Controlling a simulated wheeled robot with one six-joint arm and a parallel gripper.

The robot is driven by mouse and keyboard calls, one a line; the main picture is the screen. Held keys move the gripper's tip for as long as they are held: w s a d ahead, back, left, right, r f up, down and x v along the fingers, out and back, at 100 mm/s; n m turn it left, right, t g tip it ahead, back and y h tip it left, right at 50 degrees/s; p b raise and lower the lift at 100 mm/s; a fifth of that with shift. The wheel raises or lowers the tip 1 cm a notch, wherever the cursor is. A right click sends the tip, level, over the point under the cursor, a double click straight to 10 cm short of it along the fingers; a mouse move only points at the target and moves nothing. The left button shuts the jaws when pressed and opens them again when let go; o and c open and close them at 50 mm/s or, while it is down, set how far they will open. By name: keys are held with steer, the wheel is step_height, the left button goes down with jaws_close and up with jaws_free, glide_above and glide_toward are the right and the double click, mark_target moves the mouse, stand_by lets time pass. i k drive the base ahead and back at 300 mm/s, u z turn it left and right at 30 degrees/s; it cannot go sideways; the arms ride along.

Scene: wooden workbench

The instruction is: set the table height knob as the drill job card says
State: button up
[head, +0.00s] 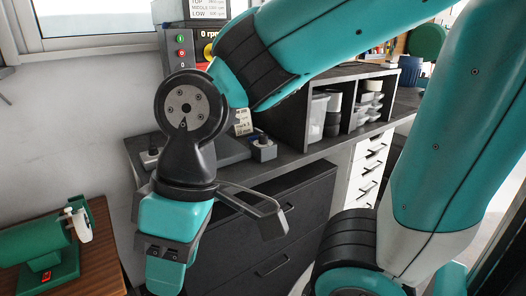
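The drill's control panel (182,52) stands behind my arm, with green and red buttons and a partly hidden display reading "0 rpm". Above it a white card (208,8) lists TOP, MIDDLE and LOW with values too small to read surely. A small printed card (243,122) stands on the dark bench, partly covered by my arm; its text is not clearly legible. A small grey box with a dark knob (263,141) sits beside it. I cannot tell whether that is the table height knob.
The dark bench (292,158) has drawers below and shelves of containers (330,112) at right. A second small box (150,158) sits at its left end. A green machine (42,245) stands on a wooden table at lower left. My arm crosses the bench.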

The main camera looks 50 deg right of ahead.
mark_target(263, 140)
steer(key=z, duration=0.6)
steer(key=k, duration=0.85)
steer(key=z, duration=0.15)
steer(key=i, duration=1)
steer(key=u, duration=0.15)
